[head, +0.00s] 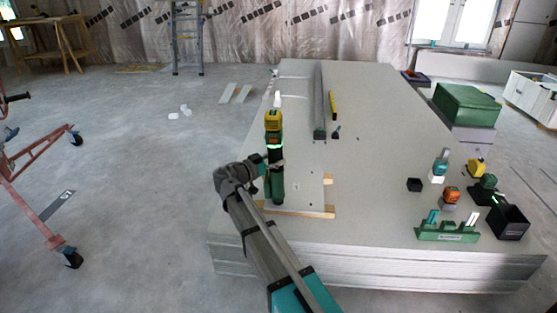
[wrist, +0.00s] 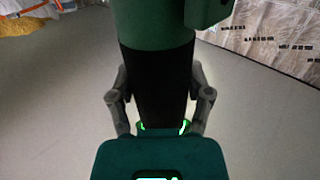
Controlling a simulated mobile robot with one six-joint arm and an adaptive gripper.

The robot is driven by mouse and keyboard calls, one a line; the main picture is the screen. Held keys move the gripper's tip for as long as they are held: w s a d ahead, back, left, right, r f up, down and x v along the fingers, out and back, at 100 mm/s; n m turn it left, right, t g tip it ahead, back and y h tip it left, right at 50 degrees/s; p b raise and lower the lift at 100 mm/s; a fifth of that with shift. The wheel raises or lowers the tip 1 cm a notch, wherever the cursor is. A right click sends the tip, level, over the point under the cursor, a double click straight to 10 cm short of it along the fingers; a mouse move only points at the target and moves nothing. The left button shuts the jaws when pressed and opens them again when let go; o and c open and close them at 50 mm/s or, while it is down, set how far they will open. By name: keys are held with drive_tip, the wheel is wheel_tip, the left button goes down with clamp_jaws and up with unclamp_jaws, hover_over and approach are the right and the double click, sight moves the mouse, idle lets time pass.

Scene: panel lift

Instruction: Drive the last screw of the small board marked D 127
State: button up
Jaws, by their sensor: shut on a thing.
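My gripper (head: 274,164) is shut on a green and black power screwdriver (head: 274,145) with a yellow front part and a pale tip. In the wrist view my fingers (wrist: 160,105) sit on both sides of the screwdriver's black grip (wrist: 160,85). The small board (head: 308,188) is pale grey and lies on wooden battens (head: 305,211) near the front left of the panel stack. The screwdriver and my arm cover its left part in the head view. Its marking is too small to read, and I cannot make out any screw. Whether the screwdriver touches the board cannot be told.
The large panel stack (head: 370,244) fills the middle. A long metal profile (head: 319,95) and a yellow tool (head: 333,105) lie behind the board. A green rack (head: 447,232), black bins (head: 511,221) and several tools stand at the right. A red trolley (head: 38,205) stands left.

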sight(269, 151)
drive_tip(key=shift+f+b, duration=0.4)
drive_tip(key=shift+b, duration=0.05)
idle(1.5)
drive_tip(key=shift+r+p, duration=0.25)
drive_tip(key=shift+p, duration=0.05)
idle(1.2)
drive_tip(key=shift+r+p, duration=1.95)
drive_tip(key=shift+r, duration=0.05)
drive_tip(key=shift+r, duration=0.15)
